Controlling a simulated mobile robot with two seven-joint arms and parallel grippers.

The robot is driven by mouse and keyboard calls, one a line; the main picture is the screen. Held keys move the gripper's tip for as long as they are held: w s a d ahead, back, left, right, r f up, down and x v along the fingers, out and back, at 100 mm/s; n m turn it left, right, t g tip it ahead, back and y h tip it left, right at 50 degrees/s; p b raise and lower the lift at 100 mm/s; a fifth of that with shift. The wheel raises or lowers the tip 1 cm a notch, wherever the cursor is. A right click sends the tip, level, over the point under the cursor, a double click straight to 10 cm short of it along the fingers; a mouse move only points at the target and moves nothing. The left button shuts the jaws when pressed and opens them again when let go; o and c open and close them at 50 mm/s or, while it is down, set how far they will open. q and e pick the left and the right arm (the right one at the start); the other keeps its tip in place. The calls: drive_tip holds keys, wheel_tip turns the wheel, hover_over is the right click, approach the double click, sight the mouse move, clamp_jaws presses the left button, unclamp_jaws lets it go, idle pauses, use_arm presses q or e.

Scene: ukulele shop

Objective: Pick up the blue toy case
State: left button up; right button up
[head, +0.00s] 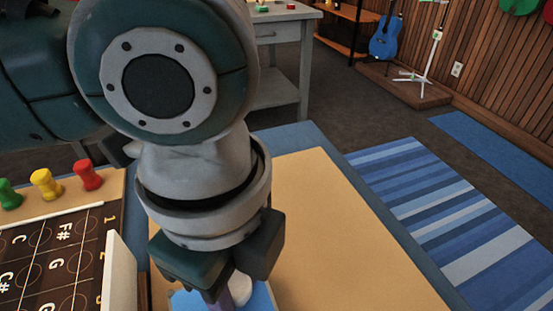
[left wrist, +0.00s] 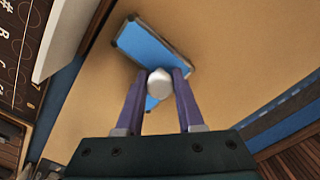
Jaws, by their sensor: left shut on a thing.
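In the head view only parts of the case (head: 262,299) show at the bottom edge, under my left gripper (head: 232,295). In the left wrist view the purple fingers of my left gripper (left wrist: 158,82) are closed on a rounded white knob over the case, seemingly its handle. The fingers and knob hide part of the case. Whether it is lifted cannot be told. My right gripper is out of view.
A dark lettered board (head: 50,260) with a raised white edge (head: 120,275) lies left of the gripper. Red (head: 88,175), yellow (head: 46,184) and green (head: 9,194) pegs stand behind it. The tabletop to the right (head: 330,240) is clear.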

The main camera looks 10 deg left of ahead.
use_arm(q)
clamp_jaws()
idle(0.4)
